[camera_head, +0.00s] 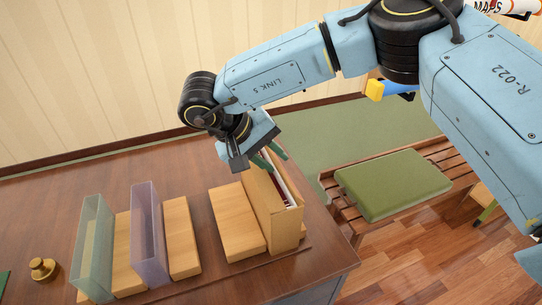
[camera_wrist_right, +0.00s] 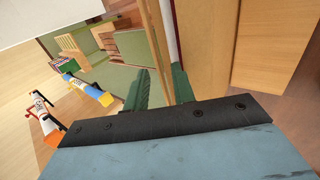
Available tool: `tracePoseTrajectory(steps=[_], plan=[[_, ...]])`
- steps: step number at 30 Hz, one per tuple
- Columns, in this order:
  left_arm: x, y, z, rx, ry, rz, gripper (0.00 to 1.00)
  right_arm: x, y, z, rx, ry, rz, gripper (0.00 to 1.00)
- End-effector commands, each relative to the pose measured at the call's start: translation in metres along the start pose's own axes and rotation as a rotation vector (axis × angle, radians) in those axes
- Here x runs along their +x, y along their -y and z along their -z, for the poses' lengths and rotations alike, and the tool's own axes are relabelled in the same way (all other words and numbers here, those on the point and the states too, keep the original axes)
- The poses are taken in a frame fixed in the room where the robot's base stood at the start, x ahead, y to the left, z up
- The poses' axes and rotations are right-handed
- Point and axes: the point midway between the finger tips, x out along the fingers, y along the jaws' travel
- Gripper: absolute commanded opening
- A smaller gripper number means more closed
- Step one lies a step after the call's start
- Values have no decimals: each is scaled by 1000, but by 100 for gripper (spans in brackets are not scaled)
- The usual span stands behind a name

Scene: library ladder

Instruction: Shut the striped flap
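I cannot make out any stripes on a flap in either view. A wooden box-like holder (camera_head: 262,206) stands upright near the table's right end, with pale and dark red contents inside. My right gripper (camera_head: 268,157) is at the holder's upper far end, its green fingers spread apart. In the right wrist view, the fingers (camera_wrist_right: 160,90) stand on either side of a thin upright wooden panel (camera_wrist_right: 157,40), with a gap visible on the left. Whether a finger touches the panel I cannot tell. My left gripper is not in view.
Wooden blocks (camera_head: 183,237) and translucent green (camera_head: 92,245) and purple (camera_head: 148,220) panels stand left on the table (camera_head: 60,207). A brass knob-like piece (camera_head: 43,268) sits at far left. A bench with a green cushion (camera_head: 392,184) is beyond the table's right edge.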

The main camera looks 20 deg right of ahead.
Motion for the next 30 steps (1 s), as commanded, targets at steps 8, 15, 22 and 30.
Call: tracePoseTrajectory(steps=[8, 15, 22, 30], plan=[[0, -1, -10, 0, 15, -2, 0, 0, 0, 0, 0, 0, 0, 11], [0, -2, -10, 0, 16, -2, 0, 0, 0, 0, 0, 0, 0, 0], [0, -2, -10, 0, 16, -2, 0, 0, 7, 0, -6, -1, -99, 0], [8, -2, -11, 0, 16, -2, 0, 3, 18, 1, -3, -3, -335, 0]])
